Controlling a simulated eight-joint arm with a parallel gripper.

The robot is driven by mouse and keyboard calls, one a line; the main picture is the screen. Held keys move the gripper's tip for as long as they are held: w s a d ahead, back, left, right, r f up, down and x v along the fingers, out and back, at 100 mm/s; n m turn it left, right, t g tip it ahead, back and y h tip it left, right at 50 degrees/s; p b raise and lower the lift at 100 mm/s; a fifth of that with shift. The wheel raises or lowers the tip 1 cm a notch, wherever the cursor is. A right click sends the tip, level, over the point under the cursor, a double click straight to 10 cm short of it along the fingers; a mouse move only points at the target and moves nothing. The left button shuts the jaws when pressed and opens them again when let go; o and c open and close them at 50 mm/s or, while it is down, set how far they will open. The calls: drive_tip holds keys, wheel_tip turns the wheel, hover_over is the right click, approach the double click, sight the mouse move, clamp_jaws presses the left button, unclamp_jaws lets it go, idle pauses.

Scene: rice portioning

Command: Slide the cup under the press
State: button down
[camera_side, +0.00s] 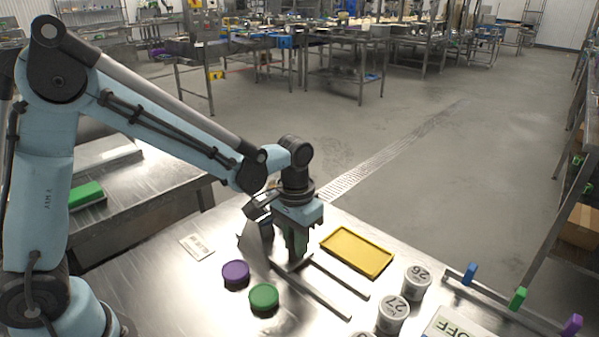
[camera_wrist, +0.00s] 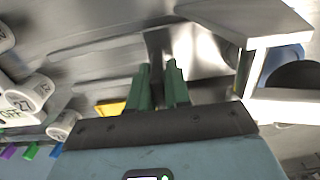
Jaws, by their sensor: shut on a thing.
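My gripper (camera_side: 297,256) points down over the steel table, low between two metal rails (camera_side: 322,292). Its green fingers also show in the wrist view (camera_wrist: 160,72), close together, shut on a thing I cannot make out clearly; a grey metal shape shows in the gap. A grey metal frame, probably the press (camera_side: 251,240), stands just left of the fingers, partly hidden by my wrist. It looms at the right in the wrist view (camera_wrist: 258,38). Numbered white cups, 26 (camera_side: 416,283) and 27 (camera_side: 393,313), stand upright to the right, apart from my gripper.
A label card (camera_side: 197,247) is at left. A rack with coloured tabs (camera_side: 518,298) borders the right.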

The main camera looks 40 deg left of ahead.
drive_tip(key=shift+a, duration=0.35)
drive_tip(key=c, duration=1.2)
unclamp_jaws()
drive_tip(key=shift+o, duration=0.2)
drive_tip(key=shift+d, duration=0.1)
drive_tip(key=shift+r, duration=0.1)
wheel_tip(320, 180, up, 12)
drive_tip(key=shift+f, duration=0.1)
drive_tip(key=s+a+f+t, duration=0.1)
drive_tip(key=s+a+t, duration=0.5)
drive_tip(key=s, duration=0.3)
drive_tip(key=shift+s+f+t, duration=0.3)
drive_tip(key=shift+f+t, duration=0.1)
drive_tip(key=shift+t, duration=0.2)
